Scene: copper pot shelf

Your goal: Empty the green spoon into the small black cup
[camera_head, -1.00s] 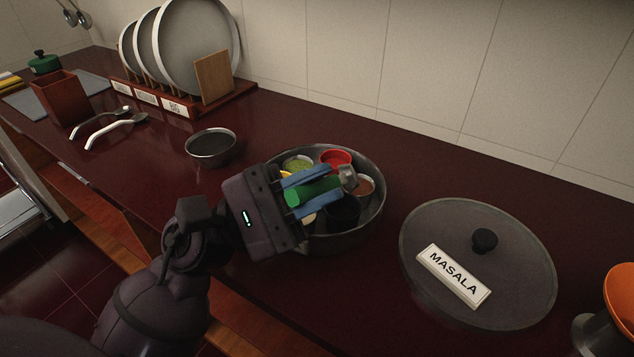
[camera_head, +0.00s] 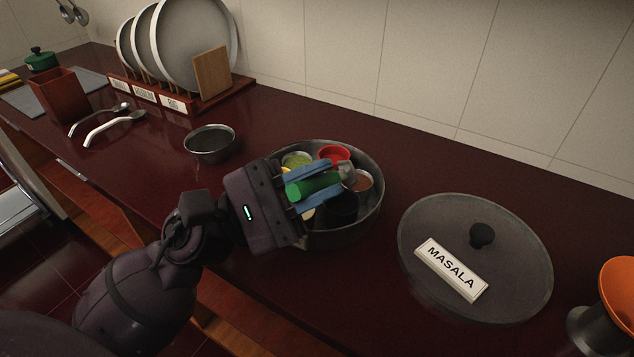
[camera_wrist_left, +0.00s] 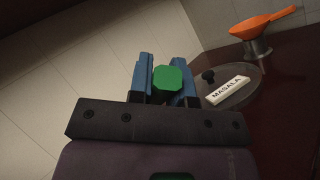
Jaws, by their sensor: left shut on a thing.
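My left gripper (camera_head: 312,188) is shut on the green handle of the green spoon (camera_head: 316,186). It holds the spoon over the round spice tin, and the spoon's grey metal end (camera_head: 347,172) points to the right. In the left wrist view the green handle (camera_wrist_left: 172,80) shows end-on between the blue fingers (camera_wrist_left: 165,82). The small black cup (camera_head: 343,207) stands in the front part of the tin, just below and right of the gripper in the head view. I cannot see what the spoon's bowl holds. My right gripper is out of view.
The spice tin (camera_head: 340,239) also holds a red cup (camera_head: 334,153), a green-filled cup (camera_head: 296,160) and a brown-filled cup (camera_head: 360,181). The MASALA lid (camera_head: 520,270) lies to the right. A dark bowl (camera_head: 210,143) stands behind left. An orange funnel (camera_head: 620,285) is at far right.

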